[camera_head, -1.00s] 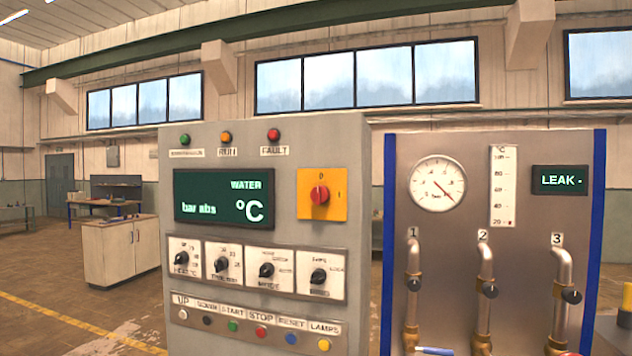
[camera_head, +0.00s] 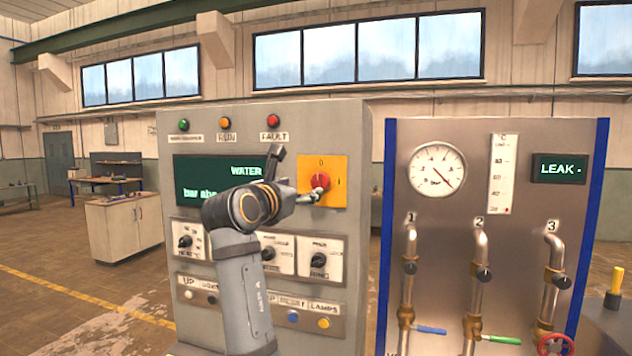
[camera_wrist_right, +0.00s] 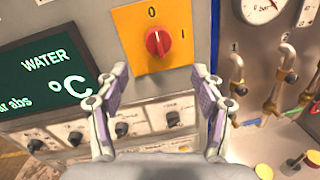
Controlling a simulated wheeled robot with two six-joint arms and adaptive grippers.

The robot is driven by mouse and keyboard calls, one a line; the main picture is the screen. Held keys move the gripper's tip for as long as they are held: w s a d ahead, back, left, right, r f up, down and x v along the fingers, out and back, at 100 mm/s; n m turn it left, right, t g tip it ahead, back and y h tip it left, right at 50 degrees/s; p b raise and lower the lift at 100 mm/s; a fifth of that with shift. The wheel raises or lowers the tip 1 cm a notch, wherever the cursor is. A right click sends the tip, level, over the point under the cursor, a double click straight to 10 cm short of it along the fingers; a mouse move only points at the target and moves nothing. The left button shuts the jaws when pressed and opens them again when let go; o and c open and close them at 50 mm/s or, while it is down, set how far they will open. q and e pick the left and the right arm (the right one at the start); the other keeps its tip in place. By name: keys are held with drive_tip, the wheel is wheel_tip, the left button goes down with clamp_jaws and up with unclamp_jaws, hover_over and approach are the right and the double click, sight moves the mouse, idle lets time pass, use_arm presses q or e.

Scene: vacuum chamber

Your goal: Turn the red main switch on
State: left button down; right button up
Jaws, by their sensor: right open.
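The red main switch (camera_head: 320,182) is a round knob on a yellow plate (camera_head: 338,167) marked 0 and I, on the grey control panel. It also shows in the right wrist view (camera_wrist_right: 157,42), where its handle looks upright, in line with the 0. My right gripper (camera_head: 296,178) is in front of the panel, beside the yellow plate. In the right wrist view its two fingers (camera_wrist_right: 160,78) are wide apart with nothing between them, and the knob is beyond the fingertips. Contact with the switch does not show. My left gripper is not in view.
A dark WATER display (camera_head: 215,180) is left of the switch. Black selector knobs (camera_head: 318,259) and a row of push buttons (camera_head: 323,323) are below. A second panel with a pressure gauge (camera_head: 437,168) and pipes with valves stands to the right.

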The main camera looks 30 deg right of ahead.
sight(317, 183)
drive_tip(key=p+x, duration=0.5)
drive_tip(key=x, duration=0.5)
drive_tip(key=shift+w+d+f+p, duration=0.1)
drive_tip(key=shift+w+d+p, duration=0.1)
drive_tip(key=shift+p, duration=0.1)
drive_tip(key=shift+w+d+f, duration=0.1)
drive_tip(key=shift+w, duration=0.1)
drive_tip(key=c, duration=1.2)
